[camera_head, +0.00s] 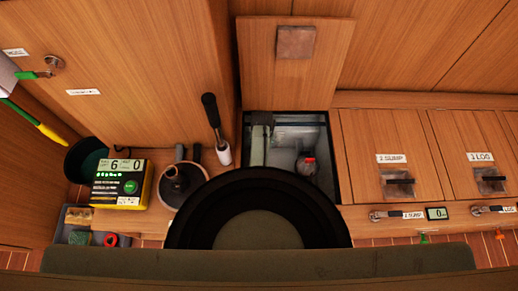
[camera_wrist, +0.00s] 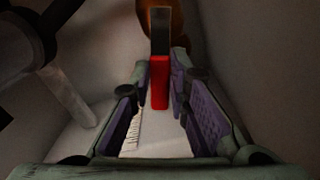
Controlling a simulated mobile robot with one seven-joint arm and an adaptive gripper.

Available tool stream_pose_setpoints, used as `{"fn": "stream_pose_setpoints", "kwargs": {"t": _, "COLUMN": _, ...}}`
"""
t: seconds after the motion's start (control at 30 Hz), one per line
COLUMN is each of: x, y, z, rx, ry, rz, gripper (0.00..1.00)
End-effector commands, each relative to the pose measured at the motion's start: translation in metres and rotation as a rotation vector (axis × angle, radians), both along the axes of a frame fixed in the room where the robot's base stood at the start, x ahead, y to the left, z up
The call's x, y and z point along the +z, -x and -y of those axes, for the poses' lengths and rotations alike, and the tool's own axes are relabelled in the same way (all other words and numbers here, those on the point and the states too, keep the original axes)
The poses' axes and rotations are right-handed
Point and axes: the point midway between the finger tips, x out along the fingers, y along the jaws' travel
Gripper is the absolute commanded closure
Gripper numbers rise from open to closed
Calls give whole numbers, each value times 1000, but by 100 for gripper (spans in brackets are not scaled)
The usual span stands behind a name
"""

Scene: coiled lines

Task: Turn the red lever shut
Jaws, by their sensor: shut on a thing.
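The red lever (camera_wrist: 159,92) stands in the middle of the wrist view, with a dark grey upper part and a brown rounded body behind it. My gripper (camera_wrist: 161,76) has its two green-grey fingers with purple pads on either side of the lever, shut on it near the fingertips. In the head view the open locker (camera_head: 335,170) holds pale pipework and a round grey fitting with a reddish top (camera_head: 308,160). I cannot tell there whether this is the lever. A large black round shape covers the locker's front part, and my gripper is not clear there.
The locker walls are close around my gripper; a pale pipe (camera_wrist: 68,98) lies on the left. The locker's raised wooden lid (camera_head: 293,75) stands behind the opening. Closed hatches (camera_head: 390,150) are on the right. A black-and-yellow meter (camera_head: 120,183) and a dark pot (camera_head: 180,185) stand left.

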Motion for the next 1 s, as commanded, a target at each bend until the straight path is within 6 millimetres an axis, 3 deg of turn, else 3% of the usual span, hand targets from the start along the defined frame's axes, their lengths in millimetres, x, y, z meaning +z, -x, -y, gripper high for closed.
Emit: {"fn": "stream_pose_setpoints", "kwargs": {"t": 1.0, "x": 3, "y": 29, "z": 30, "rx": -956, "ry": 1, "rz": 2, "gripper": 100}}
